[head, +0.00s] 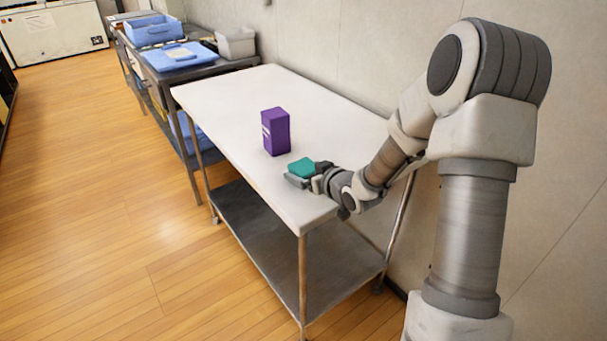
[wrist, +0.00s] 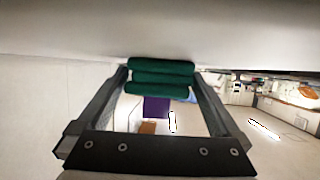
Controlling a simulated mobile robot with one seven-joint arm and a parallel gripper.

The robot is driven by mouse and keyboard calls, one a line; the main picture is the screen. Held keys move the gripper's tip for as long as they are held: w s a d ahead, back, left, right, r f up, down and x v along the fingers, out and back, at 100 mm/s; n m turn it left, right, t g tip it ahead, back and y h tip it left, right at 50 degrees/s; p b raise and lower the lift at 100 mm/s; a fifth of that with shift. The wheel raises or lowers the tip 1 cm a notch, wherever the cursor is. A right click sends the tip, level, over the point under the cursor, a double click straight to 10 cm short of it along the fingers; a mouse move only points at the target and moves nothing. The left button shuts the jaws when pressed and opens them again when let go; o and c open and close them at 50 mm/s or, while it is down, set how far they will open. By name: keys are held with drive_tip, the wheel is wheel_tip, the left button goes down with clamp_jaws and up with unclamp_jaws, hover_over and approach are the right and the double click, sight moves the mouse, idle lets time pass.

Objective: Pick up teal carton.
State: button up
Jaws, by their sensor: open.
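The teal carton (head: 302,166) is at the near end of the white tabletop, right at my gripper (head: 302,179). In the wrist view the teal carton (wrist: 160,77) shows as a dark green ribbed block between the tips of my two fingers (wrist: 160,84). The fingers are open, one on each side of the carton. I cannot tell whether either finger touches it. In the head view my gripper hides the carton's lower part.
A purple carton (head: 276,131) stands upright on the white table (head: 232,95), farther back; it also shows in the wrist view (wrist: 156,107). Blue trays (head: 180,55) lie on a far metal table. A wall runs along the right side.

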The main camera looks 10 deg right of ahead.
drive_tip(key=shift+w+a+f, duration=0.25)
drive_tip(key=shift+w, duration=0.35)
drive_tip(key=c, duration=1.2)
drive_tip(key=shift+r, duration=0.15)
